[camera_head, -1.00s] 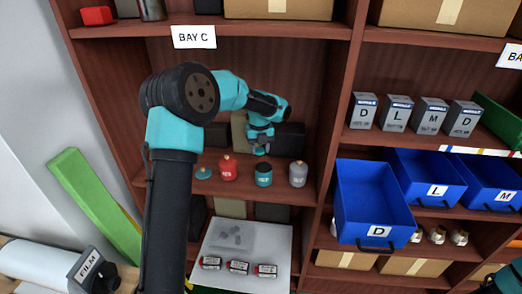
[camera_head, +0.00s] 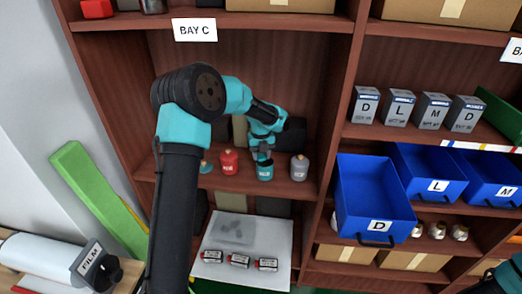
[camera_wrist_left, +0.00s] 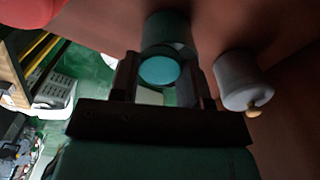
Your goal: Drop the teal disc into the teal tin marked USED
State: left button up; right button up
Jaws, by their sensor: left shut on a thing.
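The open teal tin (camera_head: 265,173) stands on the middle shelf of bay C, between a red tin and a grey tin. Any marking on it is too small to read. My left gripper (camera_head: 262,157) is directly above its mouth. In the left wrist view, the gripper (camera_wrist_left: 160,82) is shut on the teal disc (camera_wrist_left: 159,71), with the teal tin (camera_wrist_left: 165,28) just beyond it. The disc is too small to make out in the head view. I cannot tell whether it is inside the rim.
The red tin (camera_head: 229,163) and grey tin (camera_head: 299,168) stand close on either side; the grey one also shows in the wrist view (camera_wrist_left: 242,82). A small teal lid-like piece (camera_head: 206,167) lies left, partly behind my arm. Below is a white board (camera_head: 275,235) with several small packs.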

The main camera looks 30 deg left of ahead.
aim_at(261, 156)
pick_arm(q)
jog(key=shift+f, duration=0.1)
jog(key=o, duration=1)
notch_tip(261, 156, up, 18)
jog(key=shift+f, duration=0.25)
jog(key=shift+f, duration=0.1)
dwell(0.7)
